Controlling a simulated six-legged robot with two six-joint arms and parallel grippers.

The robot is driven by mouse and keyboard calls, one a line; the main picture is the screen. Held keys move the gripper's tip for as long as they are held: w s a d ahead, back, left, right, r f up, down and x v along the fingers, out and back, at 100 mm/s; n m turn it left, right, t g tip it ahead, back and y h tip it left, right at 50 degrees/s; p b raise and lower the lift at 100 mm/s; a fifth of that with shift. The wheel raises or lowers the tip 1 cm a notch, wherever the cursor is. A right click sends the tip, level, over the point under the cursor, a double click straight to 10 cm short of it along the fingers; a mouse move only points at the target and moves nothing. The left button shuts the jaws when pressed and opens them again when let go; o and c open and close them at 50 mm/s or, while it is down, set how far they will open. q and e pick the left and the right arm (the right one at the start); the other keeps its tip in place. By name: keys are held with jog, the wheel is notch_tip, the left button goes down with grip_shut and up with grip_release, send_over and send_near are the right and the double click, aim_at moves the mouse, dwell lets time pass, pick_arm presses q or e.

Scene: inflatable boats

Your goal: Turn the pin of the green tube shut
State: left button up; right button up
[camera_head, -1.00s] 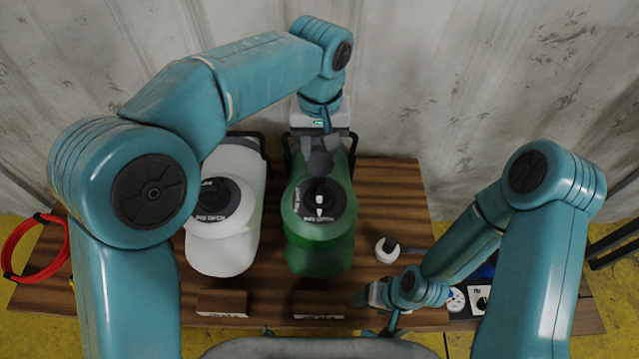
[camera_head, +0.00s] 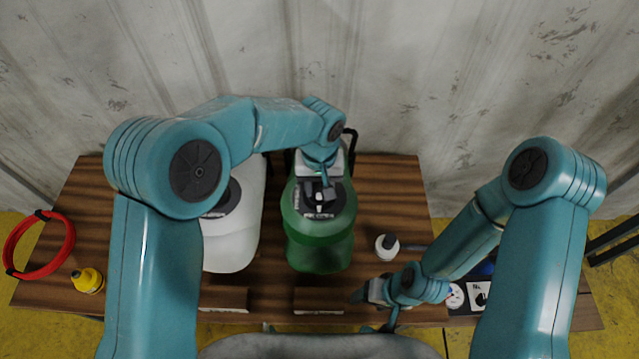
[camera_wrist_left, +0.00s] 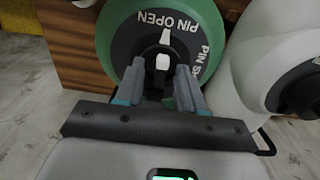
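The green tube (camera_head: 320,252) lies on the wooden table with a dark round valve plate on its upper face. A small white pin (camera_wrist_left: 164,61) sits at the centre of the plate, and a white mark points to the words "PIN OPEN" in the left wrist view. My left gripper (camera_wrist_left: 168,72) is over the plate, its two fingers apart on either side of the pin. I cannot tell whether they touch it. In the head view the left gripper (camera_head: 320,192) partly hides the plate. My right gripper (camera_head: 362,296) is low at the table's front; its opening is unclear.
A white tube (camera_head: 232,250) lies left of the green one. A white-topped nozzle (camera_head: 387,246) is right of it. Wooden blocks (camera_head: 319,300) stand at the front edge. A red hose coil (camera_head: 40,245) and yellow fitting (camera_head: 88,281) are at left; gauges (camera_head: 455,296) are at right.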

pick_arm(q)
jog(key=shift+w+f, duration=0.1)
jog(key=shift+w, duration=0.05)
grip_shut()
jog(key=shift+m, duration=0.3)
jog(key=m, duration=0.3)
jog(key=shift+m+b, duration=0.3)
jog(key=shift+b, duration=0.1)
jog(key=m, duration=0.4)
jog(key=shift+a, duration=0.1)
jog(key=m, duration=0.9)
jog(key=shift+w+a+r+m+p, duration=0.1)
jog(key=shift+w+r+m+p, duration=0.1)
jog(key=shift+m+p, duration=0.15)
